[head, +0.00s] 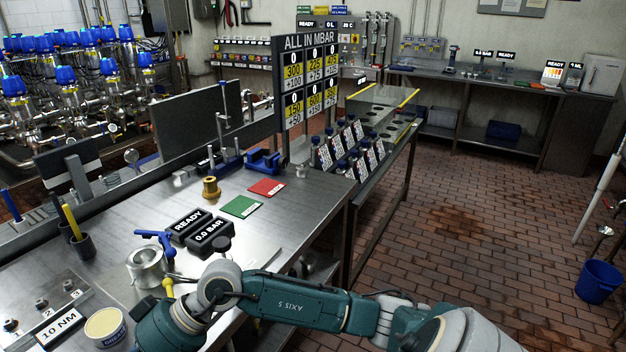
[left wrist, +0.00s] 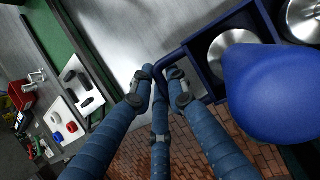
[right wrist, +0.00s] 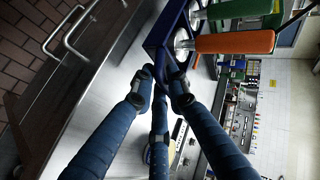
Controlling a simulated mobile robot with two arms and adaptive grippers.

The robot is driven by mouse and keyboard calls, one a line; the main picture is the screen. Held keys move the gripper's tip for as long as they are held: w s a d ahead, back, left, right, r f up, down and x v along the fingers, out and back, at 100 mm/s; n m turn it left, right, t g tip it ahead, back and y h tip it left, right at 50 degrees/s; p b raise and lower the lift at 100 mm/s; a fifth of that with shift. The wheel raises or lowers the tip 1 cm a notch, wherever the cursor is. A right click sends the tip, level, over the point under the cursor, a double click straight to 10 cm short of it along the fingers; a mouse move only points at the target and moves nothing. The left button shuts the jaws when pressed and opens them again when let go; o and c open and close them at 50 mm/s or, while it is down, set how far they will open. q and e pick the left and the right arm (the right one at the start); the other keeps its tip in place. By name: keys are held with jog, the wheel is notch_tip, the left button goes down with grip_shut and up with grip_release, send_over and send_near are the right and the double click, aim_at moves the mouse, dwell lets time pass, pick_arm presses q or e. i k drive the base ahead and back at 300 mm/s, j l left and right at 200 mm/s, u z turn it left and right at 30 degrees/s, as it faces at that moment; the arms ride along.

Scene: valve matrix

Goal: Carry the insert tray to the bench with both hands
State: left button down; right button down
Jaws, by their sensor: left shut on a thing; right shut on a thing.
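The blue insert tray shows in the left wrist view (left wrist: 196,62) and the right wrist view (right wrist: 168,28), only in part. Its compartments hold round metal parts (left wrist: 232,45) and a large blue domed part (left wrist: 265,95). An orange-handled part (right wrist: 235,42) shows at its other end. My left gripper (left wrist: 160,76) is shut on the tray's edge at one end. My right gripper (right wrist: 159,72) is shut at the opposite end, on its blue edge. The tray and both grippers are out of the head view. The steel bench (head: 310,200) shows there.
On the bench are display blocks (head: 210,234), a green card (head: 241,206), a red card (head: 266,188), a brass part (head: 211,188) and a steel pot (head: 146,268). A sample rack (head: 350,150) stands beyond. Brick floor (head: 470,230) to the right is mostly open; a blue bucket (head: 599,281) stands there.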

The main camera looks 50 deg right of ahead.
aim_at(303, 206)
jog(key=k+l+z, duration=0.15)
jog(key=k, duration=0.8)
jog(key=z, duration=1.15)
jog(key=i+z, duration=0.15)
jog(key=i, duration=2.2)
